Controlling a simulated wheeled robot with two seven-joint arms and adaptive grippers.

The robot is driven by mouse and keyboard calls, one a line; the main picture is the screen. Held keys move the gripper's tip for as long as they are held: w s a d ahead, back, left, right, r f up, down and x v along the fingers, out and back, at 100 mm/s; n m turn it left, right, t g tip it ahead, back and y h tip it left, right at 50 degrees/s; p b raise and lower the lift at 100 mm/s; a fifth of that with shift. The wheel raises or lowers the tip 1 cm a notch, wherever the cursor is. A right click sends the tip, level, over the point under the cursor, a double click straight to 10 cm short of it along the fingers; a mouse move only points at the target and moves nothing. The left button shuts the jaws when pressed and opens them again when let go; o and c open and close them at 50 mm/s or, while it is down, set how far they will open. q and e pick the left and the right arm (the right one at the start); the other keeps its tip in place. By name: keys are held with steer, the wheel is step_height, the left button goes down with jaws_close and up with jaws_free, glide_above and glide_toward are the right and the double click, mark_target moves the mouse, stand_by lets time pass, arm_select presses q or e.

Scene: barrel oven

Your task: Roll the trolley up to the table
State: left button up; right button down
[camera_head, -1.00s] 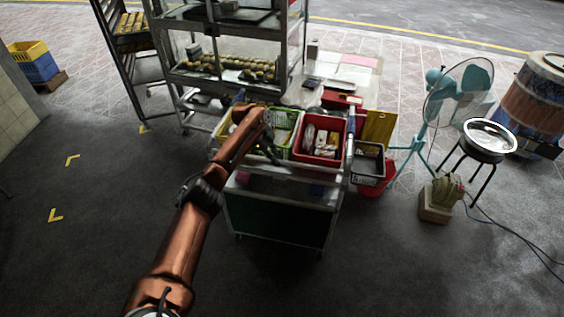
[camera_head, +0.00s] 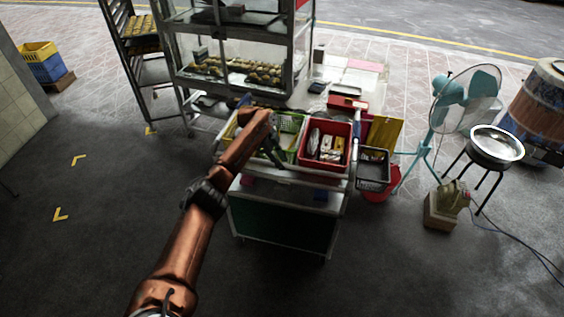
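A tall metal rack trolley (camera_head: 126,65) with trays of buns stands at the upper left of the head view. In the middle stands a cart-like counter with a green front panel (camera_head: 285,228), small feet or castors and baskets on top. A light table-like surface (camera_head: 372,88) with papers lies behind it. I cannot tell which of these the task calls trolley and table. My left gripper (camera_head: 273,153) is over the counter's near side, by the green basket (camera_head: 290,122). Its dark fingers are too small to read, and contact is unclear. My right gripper is out of view.
A glass bun cabinet (camera_head: 308,45) stands behind the counter. A red basket (camera_head: 325,147) and a dark bin (camera_head: 373,170) are at its right. A teal fan (camera_head: 448,90) and a basin (camera_head: 496,145) on a stand are farther right. The dark floor at left is clear.

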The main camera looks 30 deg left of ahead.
arm_select(q)
steer(key=v, duration=1.2)
steer(key=shift+s, duration=0.1)
